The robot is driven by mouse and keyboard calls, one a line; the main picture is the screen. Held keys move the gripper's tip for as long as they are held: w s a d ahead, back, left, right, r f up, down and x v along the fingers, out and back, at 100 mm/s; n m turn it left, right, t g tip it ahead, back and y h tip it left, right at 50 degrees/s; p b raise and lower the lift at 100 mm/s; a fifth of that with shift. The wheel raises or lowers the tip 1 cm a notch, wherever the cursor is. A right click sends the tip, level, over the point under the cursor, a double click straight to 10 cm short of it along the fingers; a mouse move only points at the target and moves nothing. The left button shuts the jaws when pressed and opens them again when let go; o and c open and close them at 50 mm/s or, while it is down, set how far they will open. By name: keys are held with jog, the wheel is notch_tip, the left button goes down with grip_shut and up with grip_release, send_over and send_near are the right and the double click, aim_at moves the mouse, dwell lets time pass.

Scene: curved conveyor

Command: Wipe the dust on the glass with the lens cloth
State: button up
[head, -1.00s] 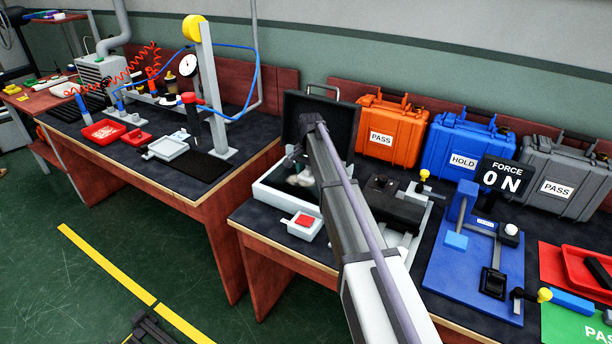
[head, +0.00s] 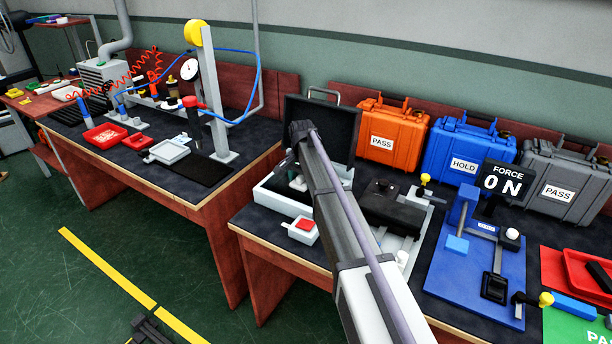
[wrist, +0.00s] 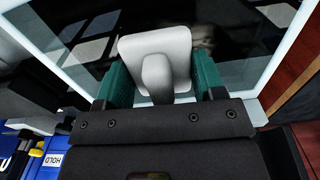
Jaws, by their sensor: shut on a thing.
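In the wrist view my gripper (wrist: 163,82) has its two teal fingers shut on the stem of a pale, rounded-square pad, which I take to be the lens cloth (wrist: 155,45). The pad lies over a dark, shiny glass panel (wrist: 232,68) with a pale frame. Whether the pad touches the glass I cannot tell. Pale squarish patches show on the glass at left and top right, and a faint smudge by the pad; which are dust or reflections is unclear. In the head view my arm hides most of the gripper, above the light tray before the open black case (head: 335,125).
A small grey box with a red top (head: 304,227) stands at the tray's front. Orange (head: 391,140), blue (head: 470,150) and grey (head: 562,180) cases line the back. A blue fixture (head: 478,262) and a "0 N" force display (head: 503,180) are at right.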

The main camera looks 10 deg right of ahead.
aim_at(292, 189)
jog(key=shift+s+a, duration=1.35)
jog(key=shift+w+a, duration=0.55)
jog(key=shift+w+d, duration=1.05)
jog(key=shift+w, duration=0.15)
jog(key=shift+w+d, duration=1.5)
notch_tip(292, 189, up, 6)
jog(key=p, duration=0.6)
